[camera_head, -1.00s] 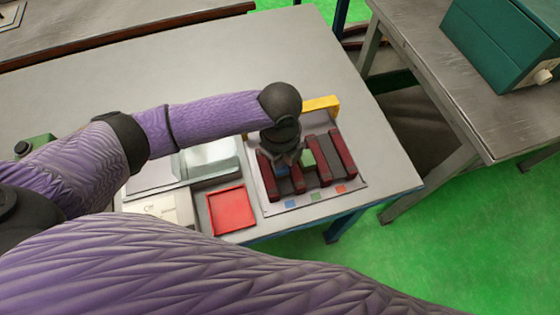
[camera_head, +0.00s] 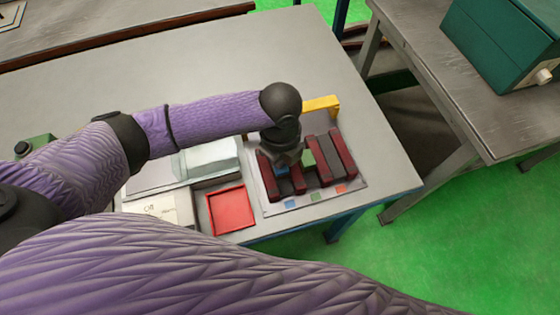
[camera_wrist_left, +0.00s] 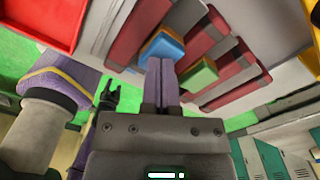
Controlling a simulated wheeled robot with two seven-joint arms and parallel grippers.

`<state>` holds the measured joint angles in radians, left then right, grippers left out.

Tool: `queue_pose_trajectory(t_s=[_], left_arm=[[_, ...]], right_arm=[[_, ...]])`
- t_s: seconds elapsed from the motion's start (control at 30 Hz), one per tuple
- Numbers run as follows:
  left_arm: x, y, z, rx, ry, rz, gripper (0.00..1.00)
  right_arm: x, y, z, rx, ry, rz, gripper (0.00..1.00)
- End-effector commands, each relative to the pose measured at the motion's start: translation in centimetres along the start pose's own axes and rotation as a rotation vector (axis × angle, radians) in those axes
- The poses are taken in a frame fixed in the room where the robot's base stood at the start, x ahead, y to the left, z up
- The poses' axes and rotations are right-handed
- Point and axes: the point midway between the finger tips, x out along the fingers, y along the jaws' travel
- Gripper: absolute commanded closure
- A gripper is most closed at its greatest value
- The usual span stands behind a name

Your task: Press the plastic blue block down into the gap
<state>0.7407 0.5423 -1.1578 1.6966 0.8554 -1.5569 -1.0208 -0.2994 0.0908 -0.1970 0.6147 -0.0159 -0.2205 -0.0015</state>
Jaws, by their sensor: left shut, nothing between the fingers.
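The blue block (camera_head: 282,172) sits at a gap between dark red bars of the stator model (camera_head: 346,155). It also shows in the left wrist view (camera_wrist_left: 163,47). My left gripper (camera_head: 286,165) is over the block, fingers pointing down. In the left wrist view its shut, empty fingers (camera_wrist_left: 161,64) end at the block's near edge; I cannot tell whether they touch it. How deep the block sits is unclear. A green block (camera_head: 308,159) sits in the neighbouring gap, right of the blue one. My right gripper (camera_wrist_left: 108,93) shows small and dark in the left wrist view, its fingers apart.
A red tray (camera_head: 231,209) lies left of the stator model, with pale boxes (camera_head: 212,160) behind it. A yellow bar (camera_head: 321,104) stands behind the model. The table's right edge is close. The back of the table is clear.

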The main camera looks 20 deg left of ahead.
Motion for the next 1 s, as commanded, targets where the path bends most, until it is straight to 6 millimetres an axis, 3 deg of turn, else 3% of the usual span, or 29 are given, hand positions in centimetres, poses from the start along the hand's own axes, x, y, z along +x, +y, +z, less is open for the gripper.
queue_pose_trajectory(t_s=[1.0], left_arm=[[0.46,0.02,-0.01,0.0,0.0,0.001,1.0]], right_arm=[[0.18,0.09,0.06,0.0,-0.001,0.001,0.41]])
